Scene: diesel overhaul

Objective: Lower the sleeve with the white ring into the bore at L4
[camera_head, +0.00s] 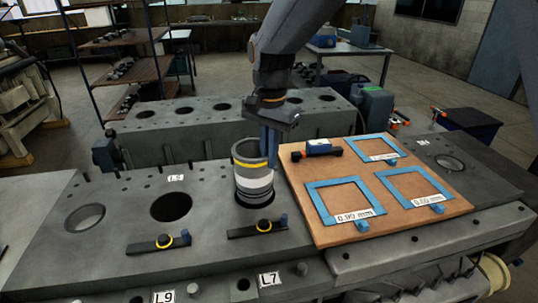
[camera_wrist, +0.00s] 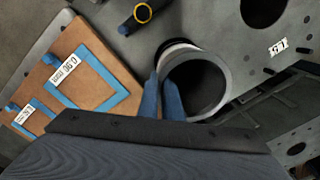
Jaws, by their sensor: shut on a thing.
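The sleeve (camera_head: 250,172) is a dark grey cylinder with a yellow band near its top and a white ring (camera_head: 258,184) around its middle. It stands about upright over a dark bore (camera_head: 268,201) in the grey engine block; I cannot tell how far its lower end is inside. My gripper (camera_head: 269,150) is shut on the sleeve's wall at its right side. In the wrist view, the blue fingers (camera_wrist: 162,92) pinch the near rim of the sleeve (camera_wrist: 224,88), whose open mouth shows. No L4 label is readable by this bore.
An empty bore (camera_head: 171,206) and a lined bore (camera_head: 85,217) lie to the left. Two dark bars with yellow rings (camera_head: 163,243) (camera_head: 264,228) lie in front. A brown board (camera_head: 325,235) with blue frames lies close on the right. Another block (camera_head: 190,125) stands behind.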

